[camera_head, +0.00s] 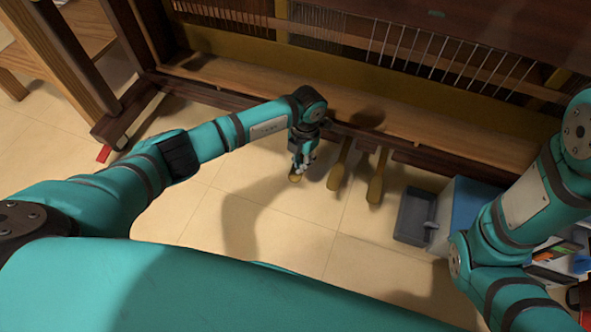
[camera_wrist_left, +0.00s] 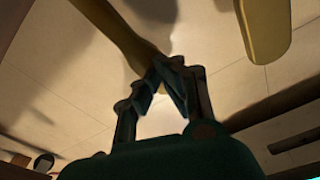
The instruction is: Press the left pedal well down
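The left pedal (camera_head: 294,178) is a brass lever with a rounded end, low on the piano's front, mostly hidden by my left gripper (camera_head: 302,166) in the head view. In the left wrist view a brass pedal (camera_wrist_left: 118,35) runs from the top left to my left gripper's fingertips (camera_wrist_left: 164,70). The fingertips meet over its end, with nothing seen between them. I cannot tell whether they touch it or how far down it is. The middle pedal (camera_head: 340,168) and right pedal (camera_head: 377,180) stand to the right. My right gripper is out of view.
The piano's wooden bottom board (camera_head: 420,125) runs behind the pedals, with strings above. A grey tray (camera_head: 414,215) and a blue box (camera_head: 462,203) stand on the floor to the right. The tiled floor (camera_head: 285,232) in front of the pedals is clear.

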